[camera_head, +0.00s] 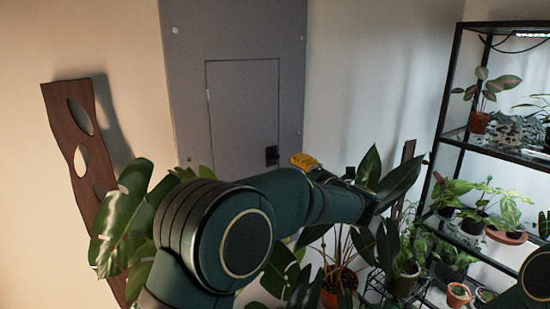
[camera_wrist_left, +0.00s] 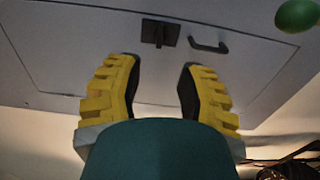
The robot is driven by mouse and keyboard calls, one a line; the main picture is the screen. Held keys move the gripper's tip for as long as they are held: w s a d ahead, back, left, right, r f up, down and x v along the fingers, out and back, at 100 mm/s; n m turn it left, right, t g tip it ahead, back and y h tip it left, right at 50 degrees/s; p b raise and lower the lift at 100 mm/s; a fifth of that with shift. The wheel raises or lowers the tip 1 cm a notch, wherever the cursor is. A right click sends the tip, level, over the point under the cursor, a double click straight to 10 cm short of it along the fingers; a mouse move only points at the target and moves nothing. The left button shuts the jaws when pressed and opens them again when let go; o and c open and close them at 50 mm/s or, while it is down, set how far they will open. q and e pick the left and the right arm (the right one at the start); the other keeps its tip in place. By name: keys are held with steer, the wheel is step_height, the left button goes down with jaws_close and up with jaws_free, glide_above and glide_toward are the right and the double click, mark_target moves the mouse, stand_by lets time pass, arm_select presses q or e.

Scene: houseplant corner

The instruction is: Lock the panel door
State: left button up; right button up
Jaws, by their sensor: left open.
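The grey panel door (camera_head: 243,105) sits closed in its frame on the back wall, as far as I can tell. A small black latch (camera_head: 271,155) shows at its lower right. In the left wrist view, the black square latch (camera_wrist_left: 159,33) and a black bar handle (camera_wrist_left: 208,42) show on the door's face. My left gripper (camera_head: 303,161) has yellow fingers and is just in front of the door's lower right. In the wrist view, its fingers (camera_wrist_left: 160,66) are spread and empty, with the latch beyond the gap, apart from them. My right gripper is out of view.
A black shelf rack (camera_head: 448,105) with potted plants stands at the right. Large leaves (camera_head: 125,215) surround my left arm, and a potted plant (camera_head: 340,280) stands below it. A wooden wall piece (camera_head: 62,125) hangs at the left. A green ball (camera_wrist_left: 297,15) shows in the wrist view.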

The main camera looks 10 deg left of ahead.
mark_target(275, 159)
arm_select(q)
steer(key=p+x, duration=0.1)
steer(key=x, duration=0.9)
steer(key=shift+s, duration=0.1)
jaws_close()
